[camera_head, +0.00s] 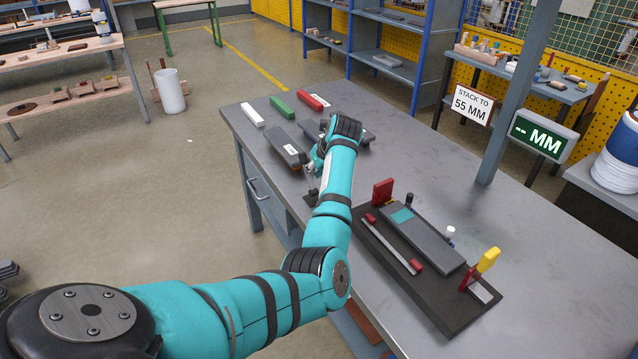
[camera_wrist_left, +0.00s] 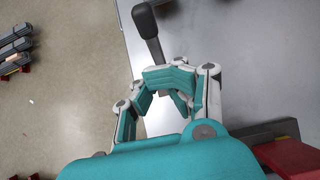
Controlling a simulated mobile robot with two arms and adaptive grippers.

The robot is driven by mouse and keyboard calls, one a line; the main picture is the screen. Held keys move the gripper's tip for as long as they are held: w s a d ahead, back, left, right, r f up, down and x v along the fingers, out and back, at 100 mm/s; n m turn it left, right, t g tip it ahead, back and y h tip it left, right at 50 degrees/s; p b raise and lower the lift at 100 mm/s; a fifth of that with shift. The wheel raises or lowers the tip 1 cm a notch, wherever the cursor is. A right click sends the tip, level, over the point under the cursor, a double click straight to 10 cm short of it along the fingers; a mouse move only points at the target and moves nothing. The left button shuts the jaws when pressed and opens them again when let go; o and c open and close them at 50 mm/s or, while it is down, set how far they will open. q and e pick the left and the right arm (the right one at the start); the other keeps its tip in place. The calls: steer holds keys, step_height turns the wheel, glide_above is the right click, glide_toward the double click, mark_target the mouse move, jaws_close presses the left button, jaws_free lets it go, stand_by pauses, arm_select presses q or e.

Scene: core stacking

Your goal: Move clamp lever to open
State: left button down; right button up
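A lever with a black handle (camera_wrist_left: 146,20) and a grey shaft (camera_wrist_left: 156,55) shows in the left wrist view, beyond my left gripper (camera_wrist_left: 162,92). The gripper's fingers overlap the line of the shaft; whether they touch it is unclear. In the head view my left gripper (camera_head: 313,168) is over the table's left edge, with a dark piece (camera_head: 311,198) just below it. The black fixture (camera_head: 440,313) is to its right, with a grey bar (camera_head: 428,240), a red block (camera_head: 382,191) and a yellow-tipped upright (camera_head: 487,262). My right gripper is not in view.
Loose white (camera_head: 252,115), green (camera_head: 282,107) and red (camera_head: 313,101) pieces and grey bars (camera_head: 287,145) lie at the table's far end. A display (camera_head: 538,138) reads "-- MM"; a sign (camera_head: 473,104) reads "STACK TO 55 MM". The table's right side (camera_head: 500,215) is mostly clear.

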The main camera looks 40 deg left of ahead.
arm_select(q)
steer(key=p+v, duration=0.4)
steer(key=v, duration=0.3)
steer(key=shift+p, duration=0.4)
stand_by(0.6)
